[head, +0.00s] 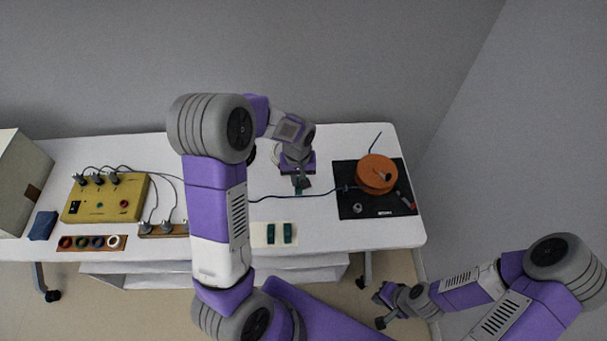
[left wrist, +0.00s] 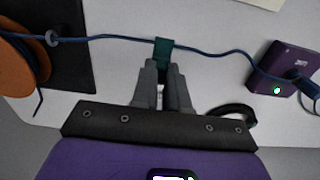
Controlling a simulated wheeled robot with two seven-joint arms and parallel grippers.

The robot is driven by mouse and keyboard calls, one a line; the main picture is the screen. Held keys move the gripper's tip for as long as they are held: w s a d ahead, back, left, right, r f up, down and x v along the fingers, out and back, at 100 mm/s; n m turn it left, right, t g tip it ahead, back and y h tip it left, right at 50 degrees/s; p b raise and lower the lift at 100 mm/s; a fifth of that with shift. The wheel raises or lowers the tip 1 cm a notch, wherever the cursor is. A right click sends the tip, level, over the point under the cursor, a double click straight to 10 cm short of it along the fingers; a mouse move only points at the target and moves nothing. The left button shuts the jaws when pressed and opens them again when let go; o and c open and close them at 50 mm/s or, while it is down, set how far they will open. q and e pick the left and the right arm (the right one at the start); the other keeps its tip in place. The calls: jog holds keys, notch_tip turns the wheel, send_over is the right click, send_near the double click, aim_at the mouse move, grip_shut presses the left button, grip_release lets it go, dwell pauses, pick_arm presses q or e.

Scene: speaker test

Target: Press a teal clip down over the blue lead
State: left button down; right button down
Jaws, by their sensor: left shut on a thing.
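My left gripper (head: 300,184) is shut on a teal clip (head: 298,191), over the table's middle. In the left wrist view the left gripper (left wrist: 161,78) grips the lower end of the teal clip (left wrist: 163,48). The blue lead (head: 325,195) runs across the table; in the left wrist view the blue lead (left wrist: 112,38) meets the clip on both sides and is covered by it there. I cannot tell whether the clip is fully seated. Two more teal clips (head: 271,234) (head: 288,233) lie on a pale card (head: 259,236). My right gripper (head: 383,306) is open and empty, off the table's front.
A purple box (left wrist: 283,66) with a green light takes the lead's other end. A yellow box (head: 88,206) with cables stands left. My left arm hides the table's middle left.

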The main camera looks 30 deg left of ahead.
pick_arm(q)
jog(key=shift+w+d+f+b, duration=0.1)
jog(key=shift+f+b, duration=0.3)
jog(key=shift+f, duration=0.15)
jog(key=shift+f+b, duration=1.85)
jog(key=shift+f, duration=0.55)
jog(key=shift+f+b, duration=0.4)
jog(key=shift+f, duration=0.2)
jog(key=c, duration=1.1)
grip_release()
jog(key=shift+r, duration=0.1)
jog(key=shift+r+p, duration=2.95)
jog(key=shift+r, duration=0.7)
